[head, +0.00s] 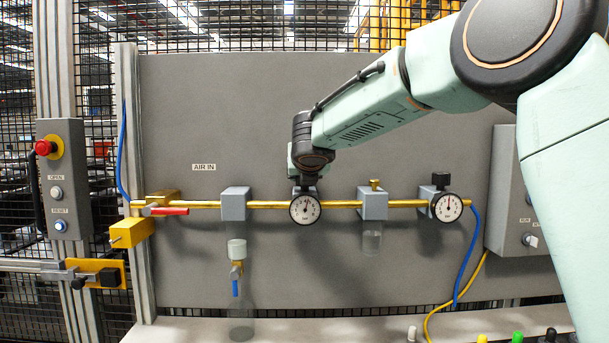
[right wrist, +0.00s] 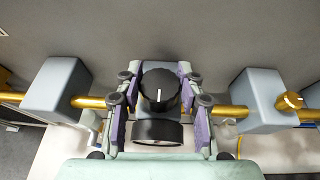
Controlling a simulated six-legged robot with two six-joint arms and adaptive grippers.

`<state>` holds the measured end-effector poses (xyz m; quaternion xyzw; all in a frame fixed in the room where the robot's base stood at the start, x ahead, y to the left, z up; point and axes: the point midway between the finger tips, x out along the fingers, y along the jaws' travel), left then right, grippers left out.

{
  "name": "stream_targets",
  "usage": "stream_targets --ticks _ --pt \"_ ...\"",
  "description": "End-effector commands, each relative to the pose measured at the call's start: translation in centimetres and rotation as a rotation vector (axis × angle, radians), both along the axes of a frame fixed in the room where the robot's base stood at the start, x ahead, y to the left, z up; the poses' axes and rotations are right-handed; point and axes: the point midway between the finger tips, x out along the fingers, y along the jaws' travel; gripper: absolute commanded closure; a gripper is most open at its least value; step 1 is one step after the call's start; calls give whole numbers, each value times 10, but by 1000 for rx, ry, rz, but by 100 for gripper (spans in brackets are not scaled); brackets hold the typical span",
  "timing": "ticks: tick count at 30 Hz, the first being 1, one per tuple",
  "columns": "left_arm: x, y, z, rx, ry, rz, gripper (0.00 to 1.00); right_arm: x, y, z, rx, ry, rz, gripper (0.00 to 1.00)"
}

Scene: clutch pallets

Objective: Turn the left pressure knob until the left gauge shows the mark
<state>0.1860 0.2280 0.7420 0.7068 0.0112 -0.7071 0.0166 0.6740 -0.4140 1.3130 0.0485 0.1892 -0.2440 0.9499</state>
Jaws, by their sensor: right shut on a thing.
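The left gauge (head: 305,209) is a round white dial in a black rim on the brass pipe. Its needle points up and slightly right; its mark is too small to make out. My left gripper is not in view.
A second gauge (head: 447,207) with a black knob (head: 440,180) is further right on the pipe. Grey blocks (head: 235,203) (head: 372,205) stand either side of the left gauge. A red-handled valve (head: 166,211) is at left. The panel (head: 250,110) above the pipe is mostly bare.

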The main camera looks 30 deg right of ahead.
Motion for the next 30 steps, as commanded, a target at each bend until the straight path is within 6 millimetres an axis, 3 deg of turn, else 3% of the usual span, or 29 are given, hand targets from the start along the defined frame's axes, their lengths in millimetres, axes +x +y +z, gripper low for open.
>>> stream_targets --ticks 1,30 --pt "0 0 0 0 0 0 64 0 1 -7 4 13 -7 94" --pt "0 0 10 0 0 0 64 0 1 -7 4 13 -182 94"
